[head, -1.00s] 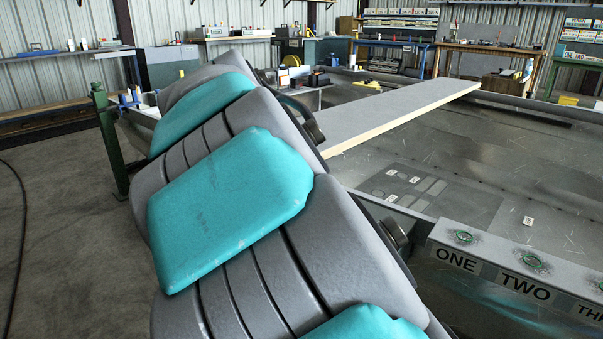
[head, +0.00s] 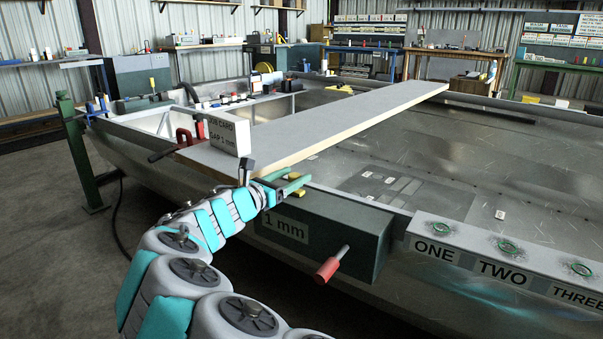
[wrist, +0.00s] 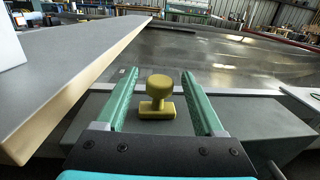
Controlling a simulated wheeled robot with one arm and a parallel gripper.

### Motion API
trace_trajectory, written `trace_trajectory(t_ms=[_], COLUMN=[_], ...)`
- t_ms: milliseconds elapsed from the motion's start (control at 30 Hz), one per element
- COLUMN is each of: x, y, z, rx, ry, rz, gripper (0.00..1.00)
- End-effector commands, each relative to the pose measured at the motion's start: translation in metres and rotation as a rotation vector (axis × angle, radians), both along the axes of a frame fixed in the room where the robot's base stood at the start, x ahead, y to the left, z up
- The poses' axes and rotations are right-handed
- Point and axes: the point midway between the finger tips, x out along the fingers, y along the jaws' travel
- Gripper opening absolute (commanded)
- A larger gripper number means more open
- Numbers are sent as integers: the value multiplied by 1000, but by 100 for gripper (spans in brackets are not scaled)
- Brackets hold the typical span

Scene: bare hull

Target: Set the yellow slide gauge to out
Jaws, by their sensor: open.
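The yellow slide gauge (wrist: 158,97) shows in the wrist view as a round knob on a short yellow base, standing on top of a dark box (wrist: 85,115). In the head view the gauge (head: 298,192) is mostly hidden by my green fingers. My gripper (head: 298,182) is open above the box's top. In the wrist view the fingers of my gripper (wrist: 159,75) stand on either side of the knob, with a visible gap on both sides. The box (head: 345,228) carries a "1 mm" label and a red handle (head: 332,264).
A long plank (head: 340,125) lies left of the gripper and bears a white card (head: 229,133) reading "JOB CARD GAP 1 mm". A red clamp (head: 186,137) sits by its near end. A rail (head: 470,235) marked ONE, TWO, THREE with green rings is at the right.

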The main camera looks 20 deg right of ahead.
Motion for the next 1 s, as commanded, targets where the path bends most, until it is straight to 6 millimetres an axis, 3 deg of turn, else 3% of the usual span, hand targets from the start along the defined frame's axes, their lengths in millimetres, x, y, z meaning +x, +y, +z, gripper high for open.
trace_trajectory(t_ms=[300, 667, 1000], x=[21, 25, 24], y=[-31, -34, -34], z=[-1, 0, 0], rx=[4, 4, 4], ry=[0, 0, 0], rz=[-1, 1, 1], gripper=[70, 70, 34])
